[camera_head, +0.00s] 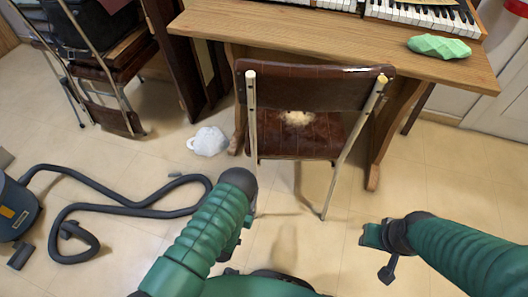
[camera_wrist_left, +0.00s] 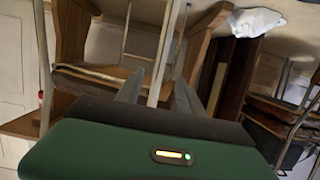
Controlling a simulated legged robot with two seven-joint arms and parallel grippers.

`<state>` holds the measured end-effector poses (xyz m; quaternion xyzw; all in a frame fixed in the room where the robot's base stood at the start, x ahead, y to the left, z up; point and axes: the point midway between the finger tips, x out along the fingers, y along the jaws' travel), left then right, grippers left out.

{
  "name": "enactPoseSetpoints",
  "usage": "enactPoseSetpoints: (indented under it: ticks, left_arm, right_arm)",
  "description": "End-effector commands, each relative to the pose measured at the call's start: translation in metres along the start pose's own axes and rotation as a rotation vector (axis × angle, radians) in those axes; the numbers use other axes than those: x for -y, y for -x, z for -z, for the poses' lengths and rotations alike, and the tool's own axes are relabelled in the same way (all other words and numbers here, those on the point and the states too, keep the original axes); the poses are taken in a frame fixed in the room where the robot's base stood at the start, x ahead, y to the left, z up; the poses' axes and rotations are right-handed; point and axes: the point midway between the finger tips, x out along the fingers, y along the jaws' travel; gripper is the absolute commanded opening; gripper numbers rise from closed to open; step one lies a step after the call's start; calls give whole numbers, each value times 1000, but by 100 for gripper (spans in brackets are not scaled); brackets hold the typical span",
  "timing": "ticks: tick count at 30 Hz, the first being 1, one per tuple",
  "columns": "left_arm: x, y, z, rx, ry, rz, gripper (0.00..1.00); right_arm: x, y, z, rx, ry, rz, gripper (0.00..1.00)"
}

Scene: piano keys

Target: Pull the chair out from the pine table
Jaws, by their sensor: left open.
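The chair (camera_head: 318,88) has a brown, worn back and a seat (camera_head: 293,133) torn open with pale stuffing showing. It stands at the pine table (camera_head: 290,35), its seat partly beneath the tabletop. My left gripper (camera_head: 245,213) is low by the chair's left rear post, its fingers mostly hidden by my arm in the head view. In the left wrist view the two fingers (camera_wrist_left: 158,92) are open, with a pale chair post (camera_wrist_left: 162,55) showing between them; contact cannot be told. My right gripper (camera_head: 375,242) is right of the chair, apart from it; its jaws are unclear.
A vacuum cleaner (camera_head: 18,207) with a dark hose (camera_head: 120,208) lies at left. A white crumpled item (camera_head: 207,141) is on the floor left of the chair. Another chair (camera_head: 105,75) stands at upper left. Piano keys (camera_head: 425,14) and a green object (camera_head: 440,46) are on the table.

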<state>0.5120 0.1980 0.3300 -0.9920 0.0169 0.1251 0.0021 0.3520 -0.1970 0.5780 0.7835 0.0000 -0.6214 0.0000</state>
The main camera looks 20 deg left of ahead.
Motion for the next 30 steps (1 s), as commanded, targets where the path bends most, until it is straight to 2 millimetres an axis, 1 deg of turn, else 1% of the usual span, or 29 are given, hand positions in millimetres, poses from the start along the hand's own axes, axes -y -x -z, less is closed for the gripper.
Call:
enactPoseSetpoints:
  ticks: [2,11,30]
  left_arm:
    - [0,0,0,0,0,0,55]
    - [0,2,0,1,0,0,55]
    - [0,76,-18,3,-1,1,55]
  right_arm:
    - [0,0,0,0,0,0,36]
    - [0,2,0,0,0,0,36]
    - [0,29,7,0,0,0,36]
